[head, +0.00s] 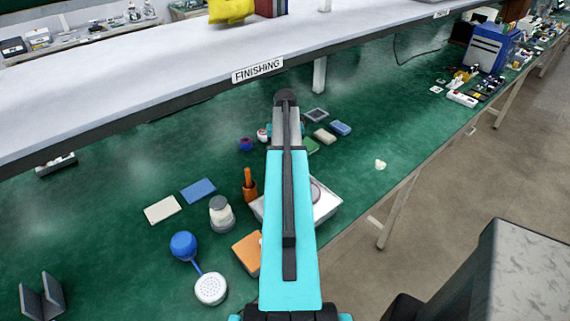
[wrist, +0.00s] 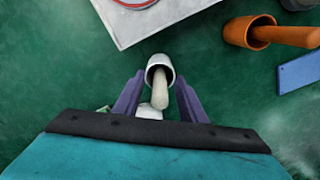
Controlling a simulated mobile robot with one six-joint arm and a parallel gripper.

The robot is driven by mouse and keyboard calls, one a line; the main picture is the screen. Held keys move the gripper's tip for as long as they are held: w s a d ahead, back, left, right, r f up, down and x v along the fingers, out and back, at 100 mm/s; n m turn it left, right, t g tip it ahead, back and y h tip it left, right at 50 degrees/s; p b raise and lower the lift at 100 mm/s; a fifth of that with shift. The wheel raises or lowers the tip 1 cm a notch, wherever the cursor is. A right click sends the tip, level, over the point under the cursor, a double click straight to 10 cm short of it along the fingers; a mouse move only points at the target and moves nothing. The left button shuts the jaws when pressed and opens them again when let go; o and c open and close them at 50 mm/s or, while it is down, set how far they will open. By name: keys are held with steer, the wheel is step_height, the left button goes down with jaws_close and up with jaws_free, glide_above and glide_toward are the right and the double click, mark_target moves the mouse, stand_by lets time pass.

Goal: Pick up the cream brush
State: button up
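The cream brush (wrist: 160,92) shows in the wrist view as a pale, rounded handle. It leans out of a white cup (wrist: 159,63) that stands on the green bench. My gripper (wrist: 158,100) has its two purple fingers apart, one on each side of the handle, with gaps between them and it. The cup lies just beyond the fingertips. A small white thing (wrist: 149,112) shows below the handle between the fingers; I cannot tell what it is. In the head view my arm hides the brush, its cup and the gripper fingers.
An orange cup (head: 249,190) holding an orange handle stands left of my arm. A white tray (head: 327,206) lies beside the arm. The raised shelf (head: 180,75) marked "FINISHING" overhangs the bench's back.

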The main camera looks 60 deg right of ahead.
jaws_close()
steer(key=shift+r, duration=0.1)
stand_by(0.3)
step_height(320, 180, up, 8)
steer(key=b, duration=0.2)
steer(key=shift+r+b, duration=0.2)
steer(key=shift+b, duration=0.1)
steer(key=shift+r, duration=0.75)
